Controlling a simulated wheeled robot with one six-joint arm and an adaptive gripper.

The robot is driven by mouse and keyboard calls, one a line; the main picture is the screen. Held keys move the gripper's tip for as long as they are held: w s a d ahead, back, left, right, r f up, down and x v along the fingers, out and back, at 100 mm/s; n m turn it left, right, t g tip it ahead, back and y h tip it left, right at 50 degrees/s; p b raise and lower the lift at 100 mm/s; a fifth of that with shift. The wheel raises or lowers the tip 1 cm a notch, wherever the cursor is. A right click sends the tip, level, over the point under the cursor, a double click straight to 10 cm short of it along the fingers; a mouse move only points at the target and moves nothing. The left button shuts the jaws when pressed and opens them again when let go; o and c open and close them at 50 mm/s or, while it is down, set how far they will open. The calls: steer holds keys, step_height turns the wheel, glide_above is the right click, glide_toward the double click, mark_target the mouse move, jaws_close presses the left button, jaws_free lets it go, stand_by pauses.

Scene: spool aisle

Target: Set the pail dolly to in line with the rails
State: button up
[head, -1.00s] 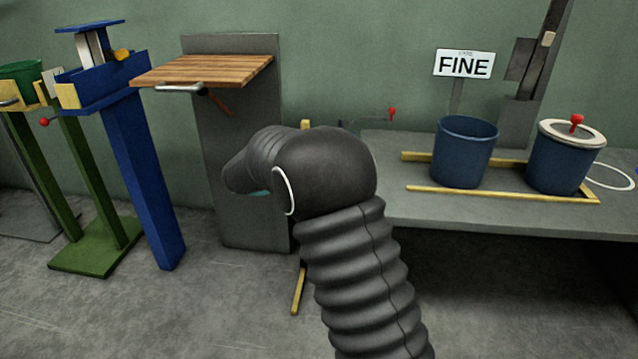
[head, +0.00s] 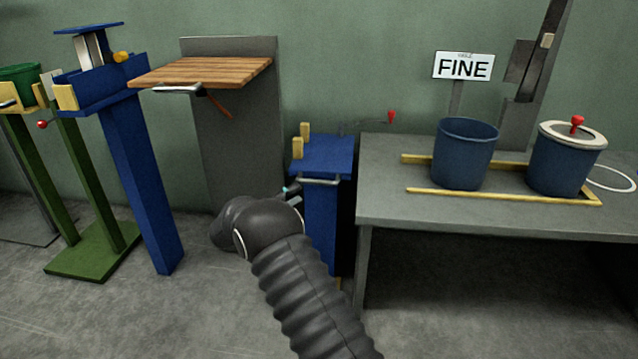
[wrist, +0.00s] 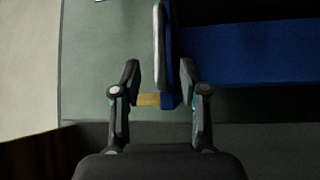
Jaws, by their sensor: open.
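The pail dolly, a blue stand (head: 322,157) with two yellow blocks on its top, is left of the grey bench. A grey bar handle (head: 320,182) runs along its near side. In the wrist view the handle (wrist: 160,50) appears between my fingers, in front of the blue body (wrist: 250,52). My gripper (head: 294,191) is open at the left end of the handle; it also shows in the wrist view (wrist: 159,80). I cannot tell whether the fingers touch the handle. The yellow rails (head: 490,194) lie on the bench. My arm hides the dolly's lower left part.
Two blue pails (head: 465,155) stand between the rails, the right one with a white lid (head: 573,134). The bench (head: 395,205) is close right of the dolly. A wooden shelf (head: 205,72), a blue post stand (head: 143,180) and a green stand (head: 95,250) are left.

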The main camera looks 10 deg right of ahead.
mark_target(319, 182)
steer(key=x, duration=0.9)
steer(key=shift+d+r, duration=0.1)
steer(key=shift+d, duration=0.05)
jaws_close()
